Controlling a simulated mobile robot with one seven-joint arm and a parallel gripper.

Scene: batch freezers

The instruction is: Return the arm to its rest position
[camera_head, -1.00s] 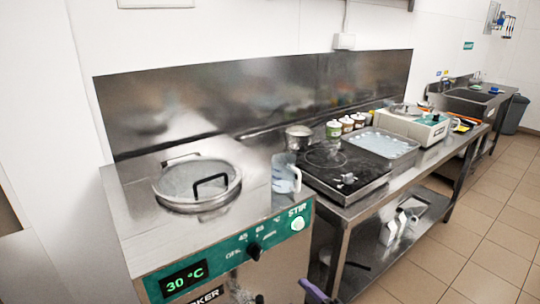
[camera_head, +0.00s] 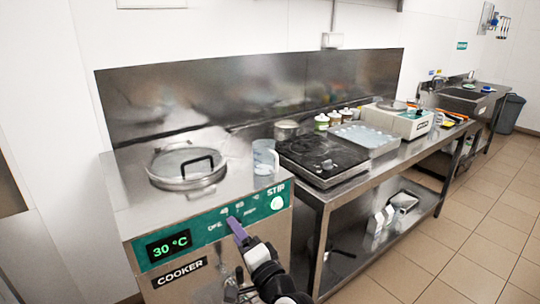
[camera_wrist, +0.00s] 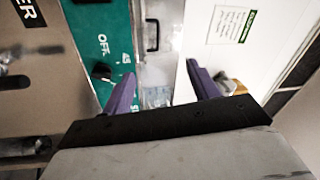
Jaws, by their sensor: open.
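My gripper (camera_head: 238,230) is in front of the cooker's (camera_head: 180,270) green control panel in the head view, with its purple fingers pointing up. In the wrist view the gripper (camera_wrist: 160,85) is open, with two purple fingers apart and nothing held between them. The cooker's panel (camera_wrist: 100,45) lies left of the fingers there, with its dark knob in view. In the head view the panel reads 30 °C, and the gripper hides part of the knob area.
A round glass lid (camera_head: 187,165) with a black handle covers the cooker's top opening. A clear jug (camera_head: 265,157) stands at its right. A steel table with a dark hob (camera_head: 322,155), a tray (camera_head: 366,138) and several jars extends right. The floor (camera_head: 420,255) is clear.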

